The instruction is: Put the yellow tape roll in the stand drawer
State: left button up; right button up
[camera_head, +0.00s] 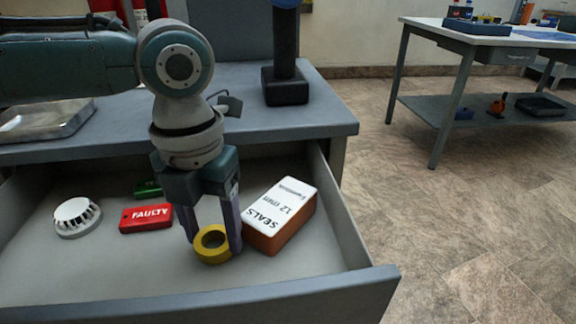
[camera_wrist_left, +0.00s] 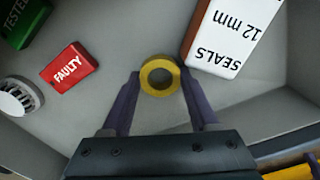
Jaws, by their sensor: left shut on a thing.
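The yellow tape roll (camera_head: 213,245) is inside the open stand drawer (camera_head: 75,275), between the fingers of my left gripper (camera_head: 214,240). The left gripper points down into the drawer and is shut on the roll. In the left wrist view the tape roll (camera_wrist_left: 160,75) sits between the two fingertips of the left gripper (camera_wrist_left: 158,84), its round hole facing the camera. I cannot tell whether the roll touches the drawer floor.
In the drawer, a SEALS box (camera_head: 281,216) stands close right of the gripper. A red FAULTY block (camera_head: 146,218), a green block (camera_head: 148,188) and a white round detector (camera_head: 76,217) lie left. A metal tray (camera_head: 45,121) is on the stand top. A workbench (camera_head: 480,38) stands at right.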

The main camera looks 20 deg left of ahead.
aim_at(214, 238)
pick_arm(q)
jog(key=shift+f, duration=0.15)
jog(key=o, duration=1.3)
notch_tip(214, 238, up, 12)
jog(key=p, duration=0.4)
jog(key=shift+r, duration=0.25)
